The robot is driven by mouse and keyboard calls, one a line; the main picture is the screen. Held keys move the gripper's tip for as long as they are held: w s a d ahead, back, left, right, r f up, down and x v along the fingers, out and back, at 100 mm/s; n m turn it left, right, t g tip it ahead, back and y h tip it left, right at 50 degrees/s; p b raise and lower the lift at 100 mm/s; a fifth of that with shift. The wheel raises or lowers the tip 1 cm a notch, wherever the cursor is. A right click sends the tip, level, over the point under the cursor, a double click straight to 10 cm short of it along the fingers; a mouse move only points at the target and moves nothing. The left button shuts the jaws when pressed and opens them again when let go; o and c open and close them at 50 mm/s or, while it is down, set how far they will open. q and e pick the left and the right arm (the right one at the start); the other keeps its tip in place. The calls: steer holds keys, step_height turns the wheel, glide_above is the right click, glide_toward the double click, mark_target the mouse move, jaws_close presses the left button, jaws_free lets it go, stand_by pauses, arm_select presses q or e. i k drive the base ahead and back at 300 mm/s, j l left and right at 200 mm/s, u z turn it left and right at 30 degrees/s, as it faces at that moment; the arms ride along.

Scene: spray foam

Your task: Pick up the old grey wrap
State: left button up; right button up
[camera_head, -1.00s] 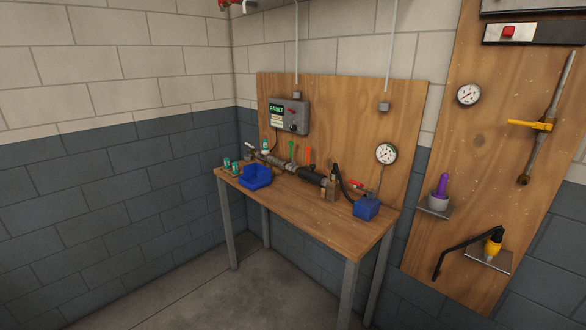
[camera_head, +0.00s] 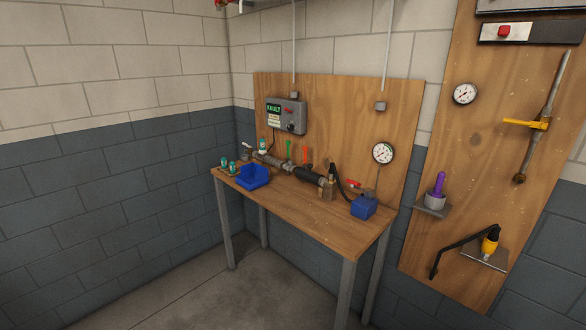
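A pipe assembly lies along the back of the wooden workbench (camera_head: 300,208). A dark grey to black sleeve (camera_head: 307,175) surrounds its right part, and a lighter grey section (camera_head: 274,162) lies to the left. I cannot tell for sure which of these is the old grey wrap; they are small and far off. Neither of my grippers is in view, and nothing is held in sight.
An open blue bin (camera_head: 254,177) and small teal-topped containers (camera_head: 224,163) stand at the bench's left. A blue box (camera_head: 363,207) stands at its right end. Green (camera_head: 288,149) and orange (camera_head: 305,153) upright tools are behind the pipe. The bench's front and the floor are clear.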

mark_target(289, 166)
steer(key=i+j+z, duration=0.8)
steer(key=j, duration=0.15)
steer(key=i+j+z, duration=0.1)
steer(key=j+z, duration=0.15)
steer(key=j, duration=0.1)
